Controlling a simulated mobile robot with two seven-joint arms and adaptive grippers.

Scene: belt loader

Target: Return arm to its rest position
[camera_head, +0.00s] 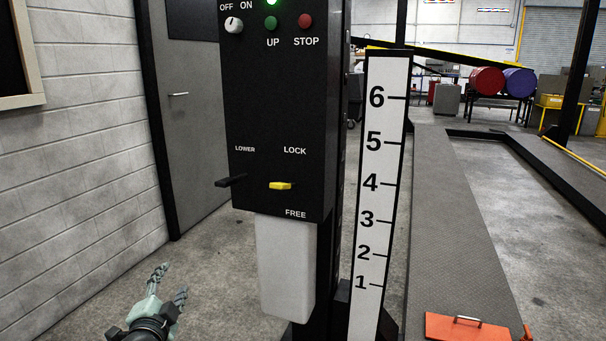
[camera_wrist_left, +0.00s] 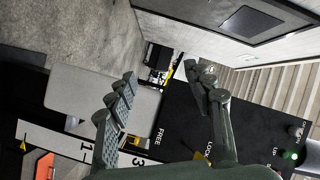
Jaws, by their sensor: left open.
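My left gripper (camera_head: 167,285) is at the lower left of the head view, low and to the left of the black control box (camera_head: 270,120). Its fingers are apart with nothing between them, and it touches nothing. In the left wrist view the two fingers (camera_wrist_left: 165,105) frame the view, with the box and its white lower housing (camera_wrist_left: 90,95) behind them. The box carries an OFF/ON knob (camera_head: 234,25), a green UP button (camera_head: 271,23), a red STOP button (camera_head: 305,20), a black LOWER lever (camera_head: 230,181) and a yellow LOCK/FREE lever (camera_head: 280,186). My right gripper is not in view.
A numbered height scale (camera_head: 379,190) stands right of the box. A grey runway (camera_head: 455,210) with an orange plate (camera_head: 466,327) lies further right. A brick wall (camera_head: 85,120) and grey door (camera_head: 190,110) are at left. The floor between wall and box is clear.

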